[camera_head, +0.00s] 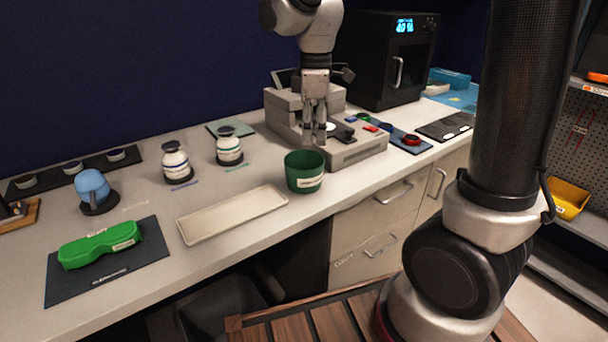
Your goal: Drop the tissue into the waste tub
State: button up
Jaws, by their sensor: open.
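The waste tub, taken to be the dark green tub (304,182) with a white label, stands upright on the counter right of the cream tray. My gripper (315,139) points straight down, its fingers just above the tub's rim in the picture, in front of the grey machine. It is open. I cannot tell from this one view whether it is over the tub or behind it. I cannot make out the tissue for sure; the inside of the tub is mostly hidden by its near wall. A small white patch beside the fingers may belong to the machine.
A grey machine (361,152) stands close behind and right of the tub. An empty cream tray (232,214), two striped jars (175,163) (229,148) and a green case (99,244) on a dark mat lie to the left. A black oven (372,58) stands at the back.

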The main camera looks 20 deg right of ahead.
notch_tip(320, 180, up, 11)
dwell(0.3)
jog(key=s+d+f+m+t, duration=0.2)
jog(key=s+d+m, duration=0.5)
jog(key=s, duration=0.2)
jog(key=s+d+f+m+t, duration=0.2)
jog(key=s+d+m, duration=0.5)
jog(key=s, duration=0.3)
jog(key=shift+d+f, duration=0.25)
jog(key=shift+f, duration=0.15)
